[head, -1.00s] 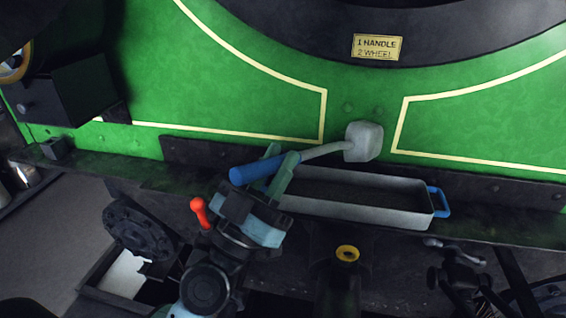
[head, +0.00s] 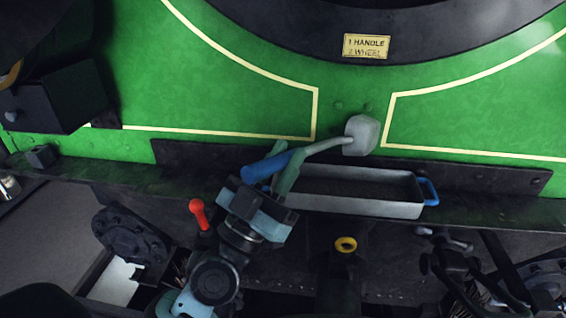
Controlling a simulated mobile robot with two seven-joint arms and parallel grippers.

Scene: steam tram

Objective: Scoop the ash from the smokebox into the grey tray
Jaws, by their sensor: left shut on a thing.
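A scoop with a blue handle (head: 262,167), a bent grey neck and a pale grey head (head: 362,135) is held in my left gripper (head: 281,165). The gripper is shut on the handle, near the neck. The scoop's head is above the far edge of the grey tray (head: 385,210), in front of the green panel. The tray is shallow, has a blue handle at its right end and a dark inside. I cannot tell whether the dark inside is ash. Only the dark lower rim of the smokebox (head: 300,40) shows at the top. My right gripper is not in view.
The tray rests on a dark ledge (head: 500,205) below the green panel (head: 240,95). A yellow plate (head: 366,46) is on the dark rim. A red-knobbed lever (head: 199,213) stands left of my left gripper. A yellow ring (head: 346,244) is below the tray.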

